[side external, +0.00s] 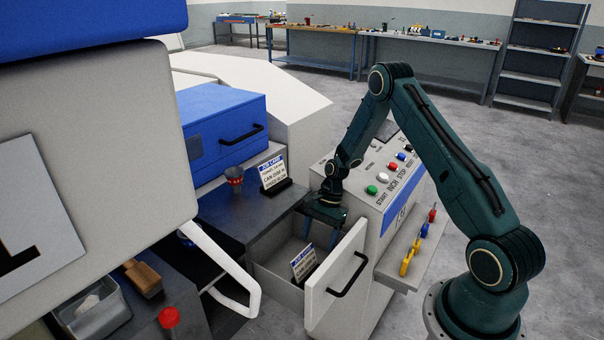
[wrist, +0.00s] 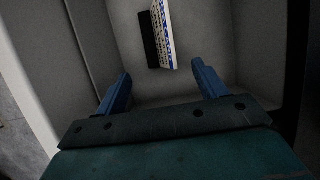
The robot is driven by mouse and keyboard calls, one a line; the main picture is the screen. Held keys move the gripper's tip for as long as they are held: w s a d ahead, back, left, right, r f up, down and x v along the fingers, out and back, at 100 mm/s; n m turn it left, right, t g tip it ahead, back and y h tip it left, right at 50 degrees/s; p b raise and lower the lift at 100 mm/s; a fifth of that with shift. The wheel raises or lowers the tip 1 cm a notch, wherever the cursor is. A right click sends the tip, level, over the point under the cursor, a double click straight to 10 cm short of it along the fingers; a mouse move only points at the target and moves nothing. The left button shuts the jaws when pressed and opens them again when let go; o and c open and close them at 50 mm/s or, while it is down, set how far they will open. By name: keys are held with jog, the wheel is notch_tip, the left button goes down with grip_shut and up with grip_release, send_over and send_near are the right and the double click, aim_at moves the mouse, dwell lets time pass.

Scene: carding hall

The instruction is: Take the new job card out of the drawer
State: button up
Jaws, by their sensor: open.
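The drawer (side external: 283,293) is pulled open, with its handled front facing right. A job card (side external: 303,261) with a blue heading stands tilted inside it; it also shows in the wrist view (wrist: 164,33), seen nearly edge-on beside a dark base. Another job card (side external: 271,173) stands in a black holder on the dark worktop above. My gripper (side external: 320,240) points down into the drawer's back part. In the wrist view its two blue fingers (wrist: 163,84) are open and empty, with the card beyond the fingertips and not between them.
The drawer walls (wrist: 94,45) stand close around my gripper. A button panel (side external: 392,170) is right behind the drawer, and a side shelf (side external: 410,275) holds coloured tools. A white bar (side external: 226,264) juts out left of the drawer.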

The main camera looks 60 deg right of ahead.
aim_at(313, 266)
jog(key=shift+d+x, duration=0.15)
jog(key=shift+x, duration=0.7)
jog(key=shift+d+x, duration=0.15)
jog(key=shift+x, duration=0.7)
jog(key=shift+s+f, duration=0.15)
jog(key=shift+x, duration=2.55)
jog(key=shift+c, duration=0.2)
jog(key=c, duration=1)
